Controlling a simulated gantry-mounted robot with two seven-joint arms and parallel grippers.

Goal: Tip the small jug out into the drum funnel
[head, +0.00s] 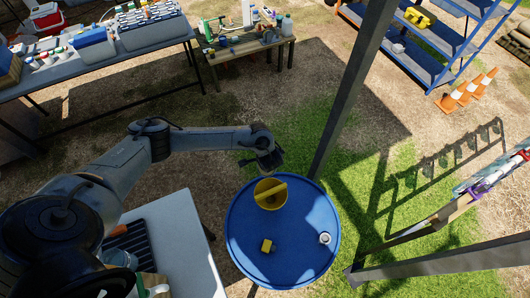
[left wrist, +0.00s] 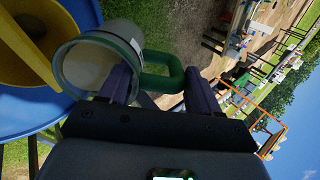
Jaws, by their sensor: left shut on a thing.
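A blue drum (head: 245,240) stands below the middle of the head view, with a yellow funnel (head: 268,200) on its top near the far rim. My left gripper (head: 272,163) is just above the funnel's far side. In the left wrist view its fingers (left wrist: 158,90) are shut around the green handle (left wrist: 165,75) of a small pale jug (left wrist: 90,65). A round, pale end of the jug faces the camera, beside the yellow funnel (left wrist: 25,45). The jug looks tilted; I cannot tell whether liquid is flowing. It is not distinct in the head view. My right gripper is out of view.
A small yellow block (head: 267,246) and a white cap (head: 325,239) sit on the drum top. A dark post (head: 350,90) rises just behind the drum. A white table (head: 185,245) stands left of it.

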